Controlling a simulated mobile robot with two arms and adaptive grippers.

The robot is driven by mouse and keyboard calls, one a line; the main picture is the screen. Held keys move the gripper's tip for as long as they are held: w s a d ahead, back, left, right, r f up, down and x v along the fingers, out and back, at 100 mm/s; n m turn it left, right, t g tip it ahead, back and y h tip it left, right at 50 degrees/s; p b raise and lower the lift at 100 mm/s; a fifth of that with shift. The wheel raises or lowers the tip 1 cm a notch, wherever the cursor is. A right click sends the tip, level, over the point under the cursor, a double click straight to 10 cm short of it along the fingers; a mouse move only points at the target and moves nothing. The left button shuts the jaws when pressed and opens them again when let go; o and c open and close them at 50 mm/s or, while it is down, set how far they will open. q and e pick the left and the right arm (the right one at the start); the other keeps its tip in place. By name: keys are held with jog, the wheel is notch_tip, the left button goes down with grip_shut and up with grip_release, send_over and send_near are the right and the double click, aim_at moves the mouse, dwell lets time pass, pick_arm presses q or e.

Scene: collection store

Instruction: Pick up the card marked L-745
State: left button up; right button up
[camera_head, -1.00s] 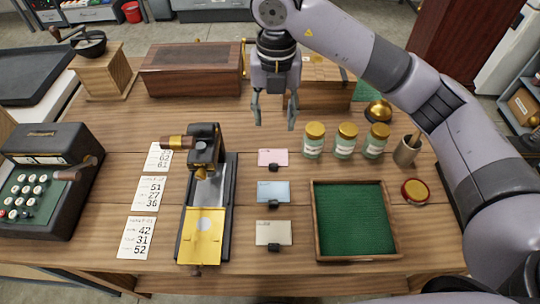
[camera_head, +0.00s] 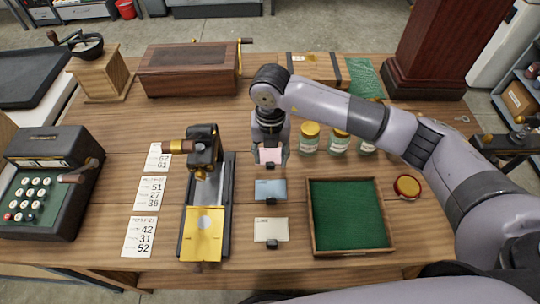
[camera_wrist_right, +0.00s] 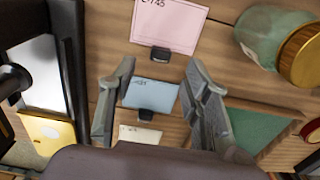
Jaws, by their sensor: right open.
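The pink card (camera_head: 270,156) stands in a small dark holder at the back of a row of cards. In the right wrist view the pink card (camera_wrist_right: 166,25) has a handwritten mark that appears to end in 745. A blue card (camera_head: 271,190) and a cream card (camera_head: 271,229) stand in front of it. My right gripper (camera_head: 271,161) is open and low over the table, with its fingers either side of the pink card in the head view. In the wrist view the card lies just beyond the fingertips (camera_wrist_right: 160,64), untouched. My left gripper is not in view.
Glass jars with gold lids (camera_head: 309,138) stand close to the right of my gripper. A green-lined tray (camera_head: 312,215) is at the right front. A black and brass press (camera_head: 228,200) is on the left. Wooden boxes (camera_head: 190,72) stand at the back.

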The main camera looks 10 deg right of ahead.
aim_at(270, 165)
notch_tip(270, 165, down, 2)
jog(key=shift+f+p, duration=0.25)
jog(key=shift+p, duration=0.05)
jog(key=shift+f, duration=0.5)
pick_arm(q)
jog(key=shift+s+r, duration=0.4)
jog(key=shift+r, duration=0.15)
pick_arm(e)
jog(key=c, duration=0.9)
jog(key=shift+r, duration=0.1)
